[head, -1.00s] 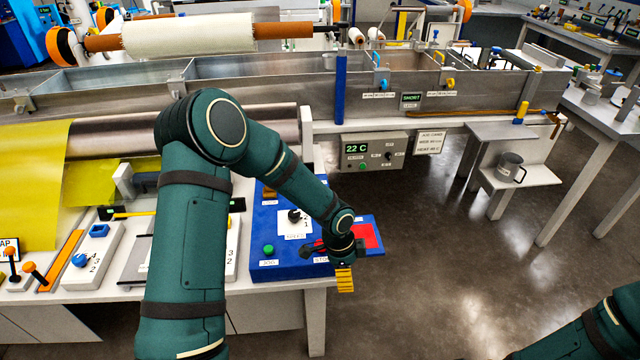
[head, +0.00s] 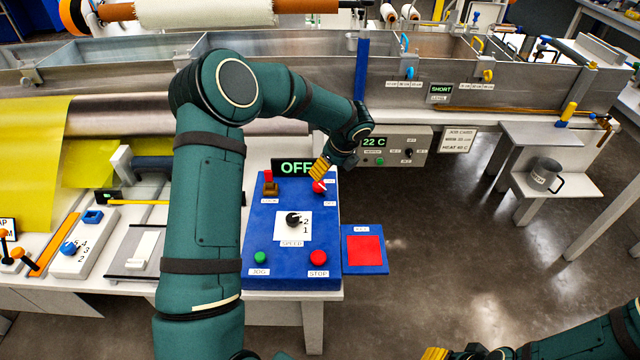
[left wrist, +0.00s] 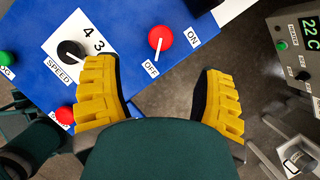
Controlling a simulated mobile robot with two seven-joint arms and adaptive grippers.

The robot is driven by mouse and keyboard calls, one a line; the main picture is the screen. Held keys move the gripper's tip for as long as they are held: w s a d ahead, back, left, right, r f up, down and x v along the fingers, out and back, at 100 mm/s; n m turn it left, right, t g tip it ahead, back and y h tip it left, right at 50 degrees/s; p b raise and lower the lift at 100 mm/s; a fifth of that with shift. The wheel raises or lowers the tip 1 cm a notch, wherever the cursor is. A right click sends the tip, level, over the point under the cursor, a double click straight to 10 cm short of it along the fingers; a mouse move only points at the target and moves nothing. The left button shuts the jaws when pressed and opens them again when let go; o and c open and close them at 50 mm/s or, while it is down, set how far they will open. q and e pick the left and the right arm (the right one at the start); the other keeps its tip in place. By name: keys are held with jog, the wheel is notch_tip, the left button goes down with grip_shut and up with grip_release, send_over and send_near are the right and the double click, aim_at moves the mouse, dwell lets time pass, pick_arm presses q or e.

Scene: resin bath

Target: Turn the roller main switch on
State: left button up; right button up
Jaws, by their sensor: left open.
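The roller main switch is a round red knob (head: 319,187) at the upper right of the blue control panel (head: 255,225). The display (head: 294,167) above the panel reads OFF. In the left wrist view the knob (left wrist: 161,38) shows between ON and OFF labels, its white pointer towards OFF. My left gripper (head: 321,169) is open, its yellow fingers close to the knob in the head view. In the left wrist view its fingers (left wrist: 158,92) are spread wide with nothing between them, and the knob lies beyond them. My right gripper (head: 436,353) barely shows at the bottom edge.
A grey heater box (head: 400,147) is behind right.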

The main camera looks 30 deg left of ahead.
aim_at(319, 184)
pick_arm(q)
jog(key=b+x, duration=0.1)
jog(key=x, duration=0.9)
jog(key=shift+f+b, duration=0.25)
jog(key=shift+b, duration=0.1)
jog(key=c, duration=1.2)
